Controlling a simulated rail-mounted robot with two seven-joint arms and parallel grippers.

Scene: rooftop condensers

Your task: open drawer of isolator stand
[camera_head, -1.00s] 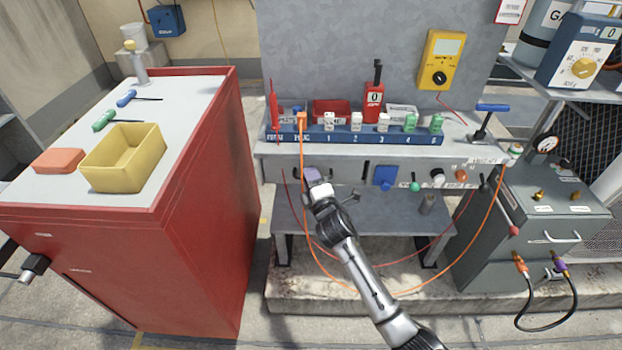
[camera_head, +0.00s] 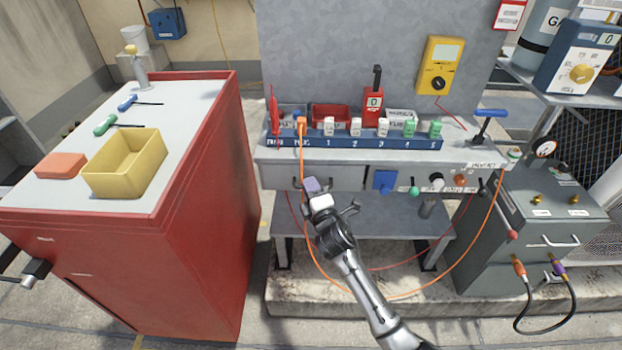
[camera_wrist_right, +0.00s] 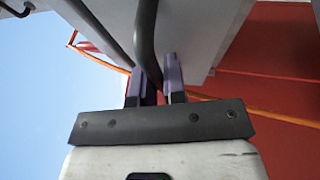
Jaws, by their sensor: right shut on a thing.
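The isolator stand (camera_head: 466,150) has a grey drawer (camera_head: 345,178) in the left part of its front. The drawer front appears to stand slightly out from the panel beside it. My right gripper (camera_head: 311,186) is at the left half of the drawer front, shut on the drawer's dark bar handle. In the right wrist view, the handle (camera_wrist_right: 147,35) runs down between the two fingers of this gripper (camera_wrist_right: 158,82), under the pale drawer. The fingers hide part of the handle in the head view.
An orange cable (camera_head: 303,235) hangs close beside my right gripper and loops below the stand. A red cabinet (camera_head: 205,220) stands to the left. A blue-handled lever (camera_head: 490,113) and a grey case (camera_head: 548,215) are at the right. Floor in front is open.

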